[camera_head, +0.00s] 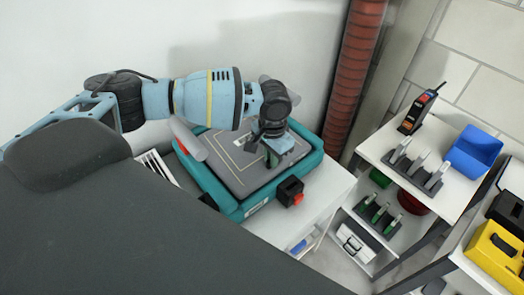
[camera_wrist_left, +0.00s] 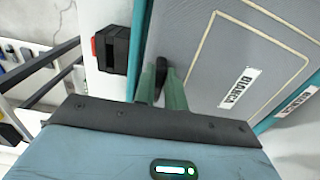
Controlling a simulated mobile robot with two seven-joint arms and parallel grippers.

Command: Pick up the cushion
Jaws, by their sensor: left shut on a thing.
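The cushion (camera_head: 238,160) is a flat grey pad with a pale stitched rectangle. It lies in a teal tray-like case (camera_head: 228,200) on a white surface. In the left wrist view the cushion (camera_wrist_left: 205,62) fills the upper right, with a white label on it. My left gripper (camera_head: 273,157) reaches down at the cushion's right part. The exact grip is partly hidden by the gripper. My right gripper is out of view.
A small black-and-red device (camera_head: 290,191) stands right beside the case. To the right, a white shelf (camera_head: 390,150) holds a blue bin (camera_head: 474,150) and tools. A yellow case (camera_head: 497,250) is at lower right. A red-brown column (camera_head: 354,75) rises behind.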

